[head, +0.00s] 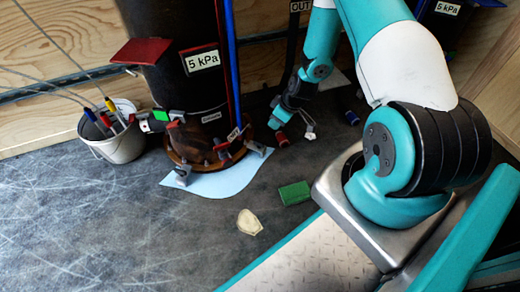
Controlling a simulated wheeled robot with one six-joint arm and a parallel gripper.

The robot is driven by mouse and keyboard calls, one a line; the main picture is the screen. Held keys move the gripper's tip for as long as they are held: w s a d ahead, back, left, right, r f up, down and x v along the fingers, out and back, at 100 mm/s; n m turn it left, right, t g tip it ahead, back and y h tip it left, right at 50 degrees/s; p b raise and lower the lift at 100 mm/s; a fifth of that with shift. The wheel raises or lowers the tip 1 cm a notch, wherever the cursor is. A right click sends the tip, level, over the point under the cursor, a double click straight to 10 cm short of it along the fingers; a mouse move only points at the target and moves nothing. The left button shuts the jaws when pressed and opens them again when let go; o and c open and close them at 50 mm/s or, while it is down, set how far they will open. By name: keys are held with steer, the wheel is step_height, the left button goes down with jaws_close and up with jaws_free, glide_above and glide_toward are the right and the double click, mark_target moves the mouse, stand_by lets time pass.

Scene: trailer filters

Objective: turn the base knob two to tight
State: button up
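The black filter vessel (190,90) stands upright with a "5 kPa" label and a brown round base flange (204,160). Several small grey knobs or clamps sit around the flange, among them one at the front left (182,176), one at the front (224,152) and one at the right (256,148). I cannot tell which is base knob two or how tight any is. My gripper (295,128) is to the right of the flange, pointing down, apart from these knobs. Its fingers are small and dark, and their opening cannot be made out.
A light blue sheet (218,183) lies under the flange. A white bucket (115,145) with coloured-handled tools stands left. A green block (294,193) and a pale crumpled lump (249,222) lie on the dark floor. A blue pipe (231,60) runs up beside the vessel. The front-left floor is clear.

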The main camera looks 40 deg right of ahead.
mark_target(260, 142)
steer(key=b+x, duration=0.9)
steer(key=x, duration=0.8)
steer(key=shift+a+f, duration=0.1)
steer(key=shift+a, duration=0.05)
jaws_close()
